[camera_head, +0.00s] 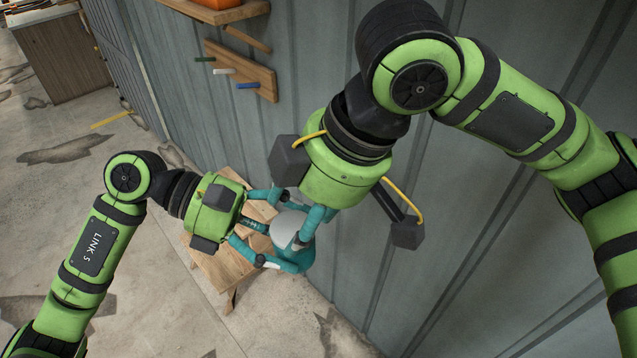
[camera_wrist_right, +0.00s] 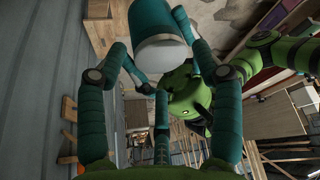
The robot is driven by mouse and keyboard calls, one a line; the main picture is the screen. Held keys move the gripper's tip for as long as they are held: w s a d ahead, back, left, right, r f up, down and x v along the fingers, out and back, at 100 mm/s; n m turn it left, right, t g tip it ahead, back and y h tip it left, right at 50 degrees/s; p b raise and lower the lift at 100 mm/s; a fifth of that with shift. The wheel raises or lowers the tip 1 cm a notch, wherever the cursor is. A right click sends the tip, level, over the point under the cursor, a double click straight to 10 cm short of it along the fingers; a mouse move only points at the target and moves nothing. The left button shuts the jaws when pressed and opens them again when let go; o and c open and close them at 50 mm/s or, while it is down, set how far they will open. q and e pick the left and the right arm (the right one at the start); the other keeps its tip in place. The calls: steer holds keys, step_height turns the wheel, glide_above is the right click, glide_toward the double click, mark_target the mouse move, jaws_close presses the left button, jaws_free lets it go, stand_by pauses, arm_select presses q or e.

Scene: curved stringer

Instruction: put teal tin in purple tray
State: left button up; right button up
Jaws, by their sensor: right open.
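The teal tin (camera_head: 287,228), with a pale grey-white end facing up toward me, is among the fingers of both grippers in the head view. In the right wrist view the tin (camera_wrist_right: 159,22) is at the top, beyond the fingers. My right gripper (camera_head: 303,232) is open, its fingers spread close to the tin; they also show in the wrist view (camera_wrist_right: 160,75). My left gripper (camera_head: 268,228) reaches in from the left with fingers beside the tin; whether they grip it is hidden. What supports the tin is unclear. I see no purple tray.
A wooden bench (camera_head: 218,268) stands below the grippers, close to the grey ribbed wall (camera_head: 330,60). A peg rack (camera_head: 240,72) and a shelf (camera_head: 225,12) are on the wall. The concrete floor (camera_head: 150,250) at left is open.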

mark_target(284, 226)
steer(key=shift+x, duration=1.3)
steer(key=c, duration=0.9)
arm_select(q)
steer(key=o, duration=1.3)
arm_select(e)
steer(key=shift+c, duration=0.3)
arm_select(q)
steer(key=shift+o, duration=0.2)
